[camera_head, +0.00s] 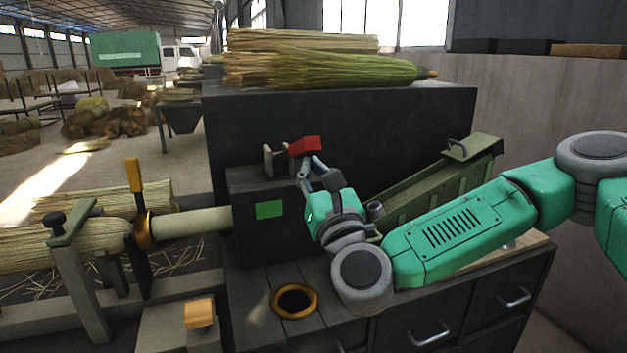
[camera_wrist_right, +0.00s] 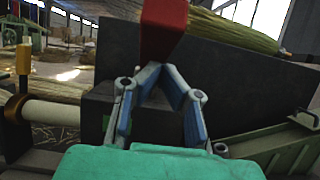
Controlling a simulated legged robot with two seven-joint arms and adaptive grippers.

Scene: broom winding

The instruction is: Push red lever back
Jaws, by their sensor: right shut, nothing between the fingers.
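The red lever (camera_head: 305,146) stands above the dark machine box with the green label (camera_head: 268,209). In the right wrist view the red lever (camera_wrist_right: 163,30) rises straight ahead, just beyond the fingertips. My right gripper (camera_head: 304,163) is shut and empty, with its fingertips close below and in front of the red lever. The right wrist view shows its fingers (camera_wrist_right: 155,68) meeting at the lever's lower edge; I cannot tell whether they touch it. My left gripper is not in view.
A broom bundle (camera_head: 320,70) lies on the dark cabinet top behind the lever. A green metal trough (camera_head: 425,195) slopes beside my right arm. A yellow-handled lever (camera_head: 133,175) and a winding shaft (camera_head: 190,222) are at the left. A brass-rimmed hole (camera_head: 295,301) is in front.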

